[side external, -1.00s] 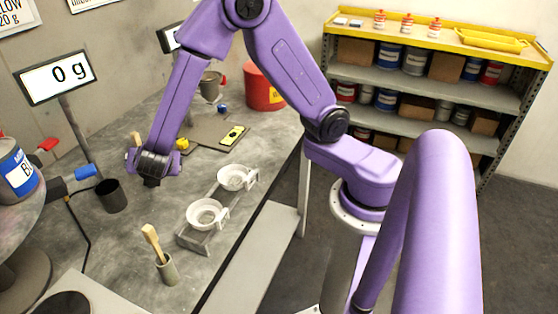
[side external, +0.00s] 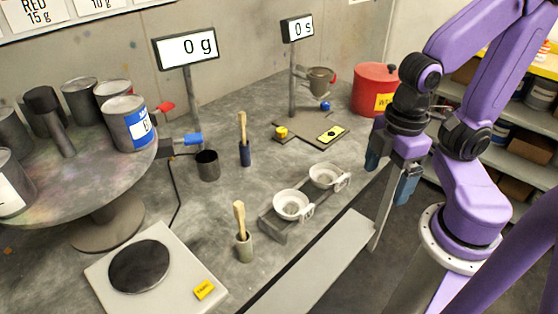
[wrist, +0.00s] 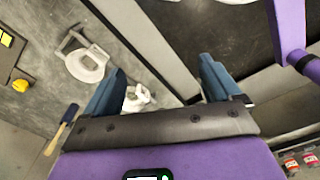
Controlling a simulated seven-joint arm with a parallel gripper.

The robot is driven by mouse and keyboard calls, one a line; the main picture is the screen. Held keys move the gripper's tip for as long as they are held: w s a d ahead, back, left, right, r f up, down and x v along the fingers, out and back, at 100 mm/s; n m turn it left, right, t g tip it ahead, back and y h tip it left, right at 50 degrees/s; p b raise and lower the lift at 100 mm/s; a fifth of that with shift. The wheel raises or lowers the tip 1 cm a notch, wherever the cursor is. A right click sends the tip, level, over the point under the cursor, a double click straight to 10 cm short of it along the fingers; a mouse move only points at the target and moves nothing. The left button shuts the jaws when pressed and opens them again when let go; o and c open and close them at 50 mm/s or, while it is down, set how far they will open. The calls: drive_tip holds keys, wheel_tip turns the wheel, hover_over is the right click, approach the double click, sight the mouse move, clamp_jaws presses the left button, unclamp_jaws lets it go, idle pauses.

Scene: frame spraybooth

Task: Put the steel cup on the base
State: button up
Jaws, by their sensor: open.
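A dark grey metal cup (side external: 207,165) stands upright on the bench, left of the blue brush pot. I cannot tell for sure which is the steel cup. A pale square base (side external: 185,301) with a dark round plate (side external: 140,266) is at the front left, and its top is empty. A dark flat base plate (side external: 298,140) lies under the stand. My gripper (side external: 392,168) is open and empty above the bench's front edge at the right; its blue fingers also show in the wrist view (wrist: 163,88).
A round turntable (side external: 75,185) with several cans fills the left. A red bucket (side external: 374,88) is behind my gripper.

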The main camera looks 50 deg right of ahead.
drive_tip(key=shift+w, duration=0.1)
drive_tip(key=n+t+h, duration=0.7)
drive_tip(key=n+t, duration=0.9)
drive_tip(key=n, duration=0.3)
hover_over(204, 152)
drive_tip(key=v, duration=0.6)
wheel_tip(204, 152, down, 7)
wheel_tip(204, 152, down, 6)
drive_tip(key=shift+w+d+f, duration=0.15)
drive_tip(key=shift+w, duration=0.05)
drive_tip(key=shift+x, duration=2.4)
